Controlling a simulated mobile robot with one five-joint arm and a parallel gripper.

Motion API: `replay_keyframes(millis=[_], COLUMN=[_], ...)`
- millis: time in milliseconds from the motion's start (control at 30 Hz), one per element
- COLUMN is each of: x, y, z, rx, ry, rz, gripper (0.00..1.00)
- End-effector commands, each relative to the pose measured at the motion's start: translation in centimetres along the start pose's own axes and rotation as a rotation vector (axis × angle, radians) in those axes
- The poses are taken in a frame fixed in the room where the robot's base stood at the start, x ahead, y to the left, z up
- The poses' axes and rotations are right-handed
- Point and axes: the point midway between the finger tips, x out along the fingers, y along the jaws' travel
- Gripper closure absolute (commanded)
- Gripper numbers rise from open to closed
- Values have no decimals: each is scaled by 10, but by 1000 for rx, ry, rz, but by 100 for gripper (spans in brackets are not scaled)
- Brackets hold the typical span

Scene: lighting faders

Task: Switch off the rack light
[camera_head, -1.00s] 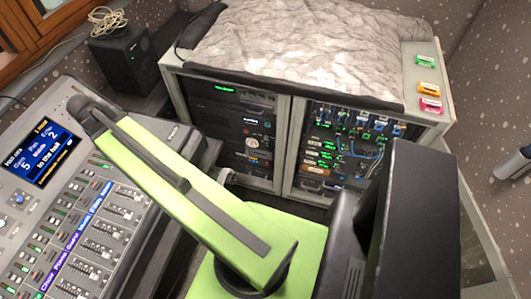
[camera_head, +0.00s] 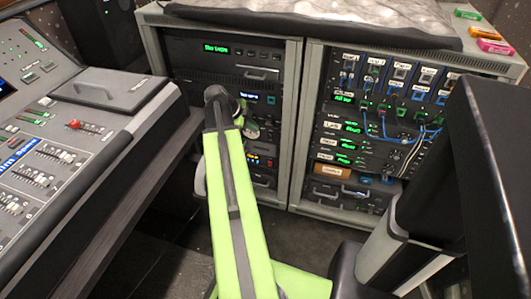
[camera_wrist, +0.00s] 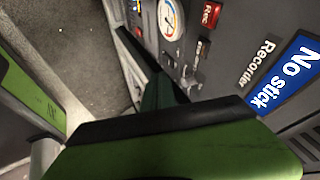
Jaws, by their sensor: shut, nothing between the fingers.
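The left rack (camera_head: 175,47) stands ahead with several dark units behind its frame; one has a lit green display (camera_head: 215,49). A small toggle-like control (camera_wrist: 188,74) sits close to my gripper (camera_wrist: 166,88), which is shut and empty by the panel. Contact cannot be made out. In the head view my arm hides the gripper. I cannot tell which control is the rack light's switch.
The right rack (camera_head: 330,55) holds patched cables and labelled units. The mixing desk (camera_head: 110,108) with faders stands at left. Dark floor (camera_head: 300,236) is clear before the racks.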

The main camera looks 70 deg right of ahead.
Motion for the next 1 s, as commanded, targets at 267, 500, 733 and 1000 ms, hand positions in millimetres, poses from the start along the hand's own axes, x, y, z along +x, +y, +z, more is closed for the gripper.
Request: replay_keyframes(millis=[267,500,733,1000], x=[7,15,49,102], y=[-1,-1,1,1], z=[-6,-7,-5,-6], rx=[30,31,32,32], ry=[5,6,6,7], rz=[2,4,4,4], gripper=[100,100,100,100])
